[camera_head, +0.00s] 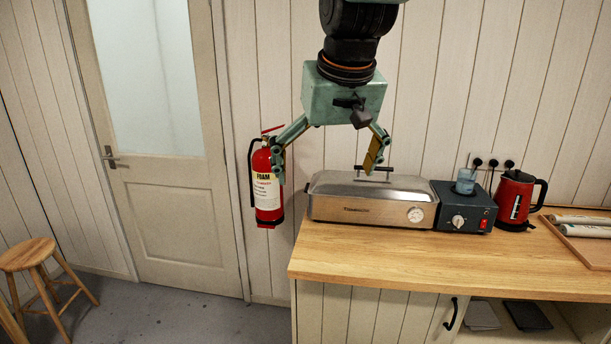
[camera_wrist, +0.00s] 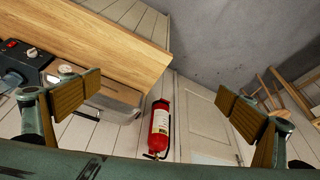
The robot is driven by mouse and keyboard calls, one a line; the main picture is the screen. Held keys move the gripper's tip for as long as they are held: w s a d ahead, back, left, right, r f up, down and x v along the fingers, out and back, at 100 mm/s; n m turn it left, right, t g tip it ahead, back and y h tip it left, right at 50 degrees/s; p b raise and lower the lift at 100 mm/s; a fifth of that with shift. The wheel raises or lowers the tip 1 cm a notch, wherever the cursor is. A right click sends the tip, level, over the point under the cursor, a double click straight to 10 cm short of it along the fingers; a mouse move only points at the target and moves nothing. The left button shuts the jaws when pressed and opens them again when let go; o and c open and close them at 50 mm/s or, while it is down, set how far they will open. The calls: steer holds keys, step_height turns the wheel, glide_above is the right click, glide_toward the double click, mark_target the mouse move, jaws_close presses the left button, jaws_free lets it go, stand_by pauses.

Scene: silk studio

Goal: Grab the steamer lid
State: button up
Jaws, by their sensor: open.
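The steamer is a long metal box with a round dial, on the wooden counter against the wall. Its silver lid (camera_head: 335,184) is on top, with a dark bar handle (camera_head: 374,169) toward the back. My gripper (camera_head: 325,164) hangs over the lid's left part, open and empty. Its right finger overlaps the handle in the picture; I cannot tell how near they are. Its left finger is past the steamer's left end, before the fire extinguisher. In the wrist view my gripper (camera_wrist: 160,104) has its pads wide apart, and the left one partly hides the steamer (camera_wrist: 118,105).
A red fire extinguisher (camera_head: 267,185) hangs on the wall left of the counter (camera_head: 400,255). Right of the steamer stand a dark control box (camera_head: 462,215) with a blue cup (camera_head: 465,181), a red kettle (camera_head: 514,200) and a tray (camera_head: 585,245) with rolls. The front counter strip is clear.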

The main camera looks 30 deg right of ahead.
steer(key=w+d+f+m+h+p, duration=0.3)
steer(key=w+d+p, duration=0.4)
steer(key=w+d, duration=2)
steer(key=w+d+f+p, duration=0.1)
steer(key=w+d+f, duration=0.1)
steer(key=d, duration=0.4)
steer(key=w+d+f+m+p, duration=0.1)
steer(key=w+d+f, duration=0.1)
steer(key=d+f, duration=0.2)
steer(key=d, duration=0.3)
steer(key=shift+y, duration=0.3)
steer(key=shift+d+f, duration=0.1)
steer(key=shift+f, duration=0.05)
glide_toward(373, 177)
steer(key=shift+w+d+f+p, duration=0.15)
steer(key=shift+w+d+p, duration=0.2)
steer(key=shift+w+d, duration=0.25)
steer(key=shift+w+f, duration=0.15)
steer(key=shift+f, duration=0.05)
steer(key=shift+x, duration=2.45)
steer(key=shift+w, duration=0.1)
steer(key=shift+c, duration=0.9)
